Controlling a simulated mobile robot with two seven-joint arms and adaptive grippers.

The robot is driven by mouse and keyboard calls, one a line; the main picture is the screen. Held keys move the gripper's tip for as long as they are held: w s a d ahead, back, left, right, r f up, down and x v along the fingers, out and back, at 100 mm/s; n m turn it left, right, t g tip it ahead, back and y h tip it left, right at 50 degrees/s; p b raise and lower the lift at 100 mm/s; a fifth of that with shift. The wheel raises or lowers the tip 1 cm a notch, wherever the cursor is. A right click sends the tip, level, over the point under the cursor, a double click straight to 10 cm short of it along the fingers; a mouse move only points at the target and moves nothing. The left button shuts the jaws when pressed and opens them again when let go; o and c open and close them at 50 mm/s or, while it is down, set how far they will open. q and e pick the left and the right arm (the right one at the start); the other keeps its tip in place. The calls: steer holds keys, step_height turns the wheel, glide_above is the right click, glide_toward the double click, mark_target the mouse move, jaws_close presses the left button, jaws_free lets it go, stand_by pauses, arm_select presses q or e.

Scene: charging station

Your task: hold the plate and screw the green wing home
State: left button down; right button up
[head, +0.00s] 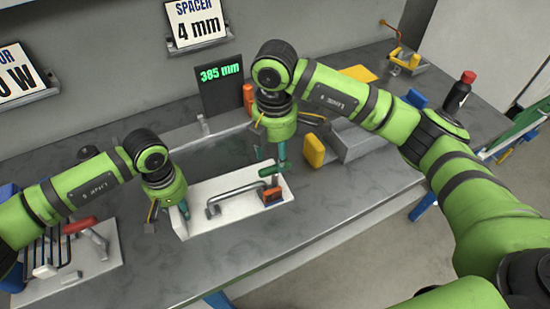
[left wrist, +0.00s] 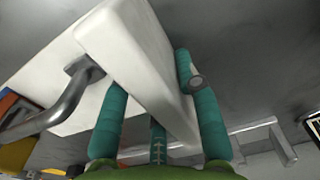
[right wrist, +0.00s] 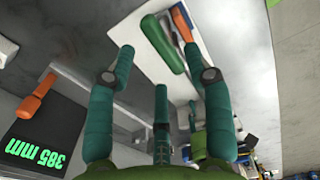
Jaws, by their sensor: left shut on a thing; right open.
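The white plate (head: 238,210) lies on the bench with a grey bar handle (head: 235,195) on it. The green wing (head: 271,171) is at the plate's right end; in the right wrist view the wing (right wrist: 165,42) lies beyond my fingers. My left gripper (head: 181,212) is shut on the plate's left end. In the left wrist view the plate's white edge (left wrist: 140,70) runs between its teal fingers. My right gripper (head: 270,153) is open above the wing, one finger on each side of its line, apparently not gripping it. How far the wing is screwed in cannot be told.
An orange and dark block (head: 273,197) sits at the plate's right end. A black display reading 385 mm (head: 221,90) stands behind. A yellow block (head: 314,150) and grey fixture (head: 360,142) are to the right. A rack and red-handled clamp (head: 80,225) stand at left.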

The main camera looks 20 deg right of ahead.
step_height(320, 180, up, 9)
steer(key=shift+f, duration=0.1)
stand_by(0.4)
arm_select(q)
steer(key=c, duration=0.8)
jaws_free()
steer(key=shift+c, duration=0.2)
